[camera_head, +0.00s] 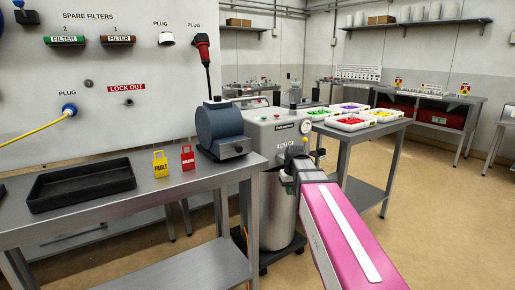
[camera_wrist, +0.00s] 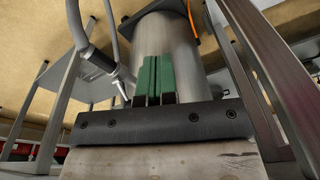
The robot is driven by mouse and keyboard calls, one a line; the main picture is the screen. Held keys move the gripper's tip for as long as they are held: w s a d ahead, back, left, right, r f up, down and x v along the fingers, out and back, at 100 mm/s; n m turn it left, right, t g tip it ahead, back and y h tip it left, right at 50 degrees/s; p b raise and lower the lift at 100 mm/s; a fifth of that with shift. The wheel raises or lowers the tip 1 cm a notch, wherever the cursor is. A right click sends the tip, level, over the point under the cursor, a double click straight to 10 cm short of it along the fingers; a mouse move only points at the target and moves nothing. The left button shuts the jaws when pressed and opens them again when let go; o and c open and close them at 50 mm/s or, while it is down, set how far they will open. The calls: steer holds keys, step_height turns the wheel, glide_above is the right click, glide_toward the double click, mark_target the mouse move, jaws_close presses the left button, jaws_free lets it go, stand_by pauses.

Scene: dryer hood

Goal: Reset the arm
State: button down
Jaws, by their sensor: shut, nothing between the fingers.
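My arm reaches in from the lower right of the head view as a pink link, and its dark wrist end (camera_head: 293,160) is in front of the dryer machine (camera_head: 278,137). My gripper (camera_wrist: 157,62) shows in the wrist view as two green fingers side by side. They are shut with nothing between them. Behind the fingers is the machine's metal cylinder (camera_wrist: 165,35); I cannot tell how far off it is.
A metal workbench (camera_head: 110,205) at left holds a black tray (camera_head: 82,185), yellow and red tags and a blue-grey device (camera_head: 220,130). A table at right bears white trays (camera_head: 350,123) with coloured contents. The floor (camera_head: 435,200) at right is open.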

steer(key=s+d+f+m+g, duration=0.1)
steer(key=s+d+f, duration=0.4)
steer(key=s+f, duration=1.2)
step_height(320, 180, down, 2)
steer(key=shift+f+m+h, duration=0.1)
steer(key=shift+m+h, duration=0.2)
steer(key=shift+m, duration=0.5)
steer(key=shift+s, duration=0.1)
